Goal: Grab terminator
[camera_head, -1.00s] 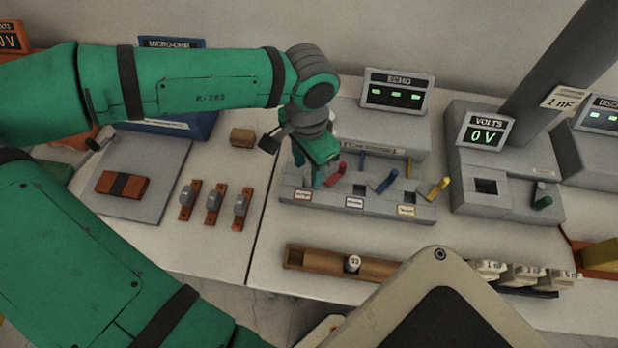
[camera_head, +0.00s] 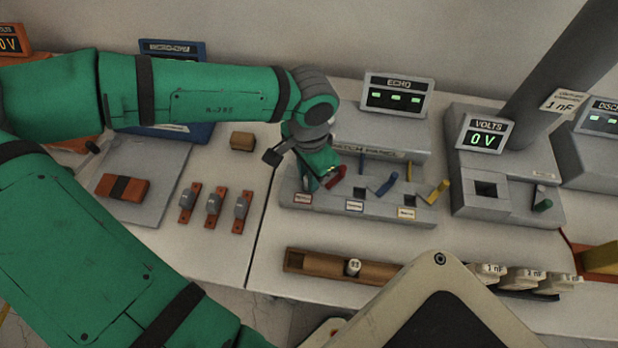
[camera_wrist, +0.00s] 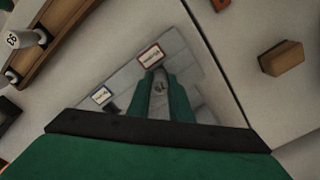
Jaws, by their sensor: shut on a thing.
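My gripper (camera_head: 314,182) is low over the left end of the grey patch panel (camera_head: 372,204), beside its red-framed label (camera_head: 302,198). In the wrist view my green fingers (camera_wrist: 160,88) are shut on a small grey piece (camera_wrist: 160,89) with a dark mark on it. I cannot tell whether this piece is the terminator or whether it sits in a socket. The red lever (camera_head: 336,177) is close against the right side of my gripper. A white numbered cylinder (camera_head: 353,267) stands in the wooden tray (camera_head: 310,261).
Blue (camera_head: 380,186) and yellow (camera_head: 438,191) levers rise from the panel to the right. The ECHO display (camera_head: 396,96) stands behind. A wooden block (camera_head: 243,140) lies left of my gripper. White 1 nF parts (camera_head: 525,278) stand at front right.

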